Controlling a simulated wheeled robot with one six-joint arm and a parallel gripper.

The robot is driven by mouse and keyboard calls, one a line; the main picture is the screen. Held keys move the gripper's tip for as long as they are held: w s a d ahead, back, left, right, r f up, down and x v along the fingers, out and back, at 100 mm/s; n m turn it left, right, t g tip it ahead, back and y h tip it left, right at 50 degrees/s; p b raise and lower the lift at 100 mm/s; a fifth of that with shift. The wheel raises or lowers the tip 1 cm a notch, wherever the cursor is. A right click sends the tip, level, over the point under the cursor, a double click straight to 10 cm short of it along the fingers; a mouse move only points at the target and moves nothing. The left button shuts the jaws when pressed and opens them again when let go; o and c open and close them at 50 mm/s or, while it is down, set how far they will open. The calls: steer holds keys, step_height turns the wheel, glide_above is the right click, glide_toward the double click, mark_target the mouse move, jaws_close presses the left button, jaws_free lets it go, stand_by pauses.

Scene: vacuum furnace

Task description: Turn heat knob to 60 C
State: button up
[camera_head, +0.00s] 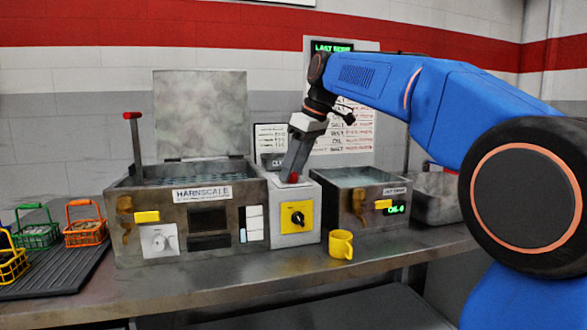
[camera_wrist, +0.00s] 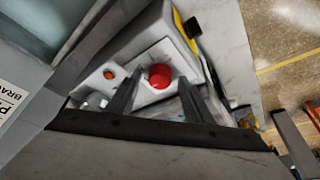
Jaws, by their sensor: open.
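A pale round knob (camera_head: 159,240) is on the front of the left steel bath, labelled HARNSCALE. A black knob (camera_head: 297,217) sits on a yellow plate on the middle box's front. I cannot tell which is the heat knob, and no temperature marks are readable. My gripper (camera_head: 293,176) points down over the middle box. In the wrist view my gripper (camera_wrist: 158,88) is open, its two fingers on either side of a red button (camera_wrist: 160,76) on the box top. Contact with the button cannot be told. The yellow plate (camera_wrist: 188,42) shows at the upper right there.
The left bath has an open lid (camera_head: 200,112) and a red-topped lever (camera_head: 136,150). A right bath (camera_head: 345,205) has a green display. Baskets sit on a dark mat (camera_head: 65,270) at the left.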

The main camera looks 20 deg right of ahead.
steer(key=c, duration=1)
steer(key=shift+m, duration=0.3)
steer(key=m, duration=0.2)
steer(key=m+t+h, duration=0.1)
steer(key=m, duration=0.1)
steer(key=shift+s+a+h, duration=0.1)
steer(key=shift+a+h, duration=0.1)
steer(key=shift+h, duration=0.1)
steer(key=m+h, duration=0.1)
steer(key=m, duration=0.4)
steer(key=shift+a+h, duration=0.15)
steer(key=shift+h, duration=0.25)
steer(key=m+h, duration=0.1)
steer(key=m, duration=0.1)
steer(key=m+h, duration=0.1)
steer(key=m, duration=0.2)
steer(key=shift+a, duration=0.15)
steer(key=m, duration=0.2)
steer(key=m+g+h, duration=0.1)
steer(key=m, duration=0.2)
steer(key=shift+g, duration=0.3)
steer(key=shift+h, duration=0.3)
